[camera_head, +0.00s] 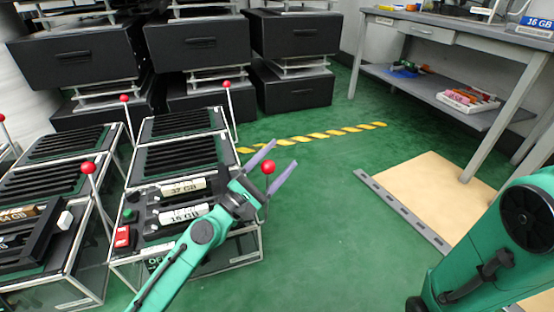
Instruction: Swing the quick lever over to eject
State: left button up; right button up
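The lever fixture (240,247) in front of me is a clear-sided box with a dark top. It holds two labelled cartridges, an upper one (183,188) and a lower one (184,214) reading "16 GB". A red lever knob (268,167) stands at its right side; its rod is mostly hidden by my gripper.
Other red-knobbed levers stand at the left (88,168) and behind (226,84). The fixture top carries a red switch (122,236). Black drawer units (293,90) line the back. A grey workbench (470,38) and a tan board (440,190) are at right.

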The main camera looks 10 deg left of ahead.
aim_at(265, 173)
pick_arm(q)
jog(key=v, duration=0.7)
jog(key=shift+s+a+f, duration=0.1)
jog(key=shift+s, duration=0.15)
